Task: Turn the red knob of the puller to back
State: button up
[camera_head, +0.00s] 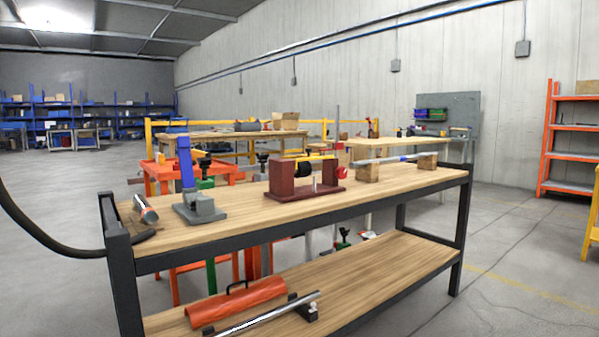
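A dark red puller (293,189) stands upright near the middle of the workbench top, a U-shaped frame with two uprights on a flat base. A black cylinder (304,169) sits between the uprights. A small bright red knob (342,173) shows at the right upright of the puller. Nothing is touching the knob. Its exact turn angle is too small to tell. My gripper is not in view.
The workbench top (240,224) has free room in front of the puller. A grey block with a blue upright (187,165) stands left; a metal cylinder (145,209) lies farther left. A bar on wooden blocks (395,159) is right. The lower shelf holds an orange toolbox-like piece (237,301).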

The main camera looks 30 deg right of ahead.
aim_at(341, 172)
jog(key=z, duration=0.05)
jog(key=i, duration=0.75)
jog(key=z, duration=0.7)
jog(key=i, duration=0.5)
jog(key=z, duration=0.4)
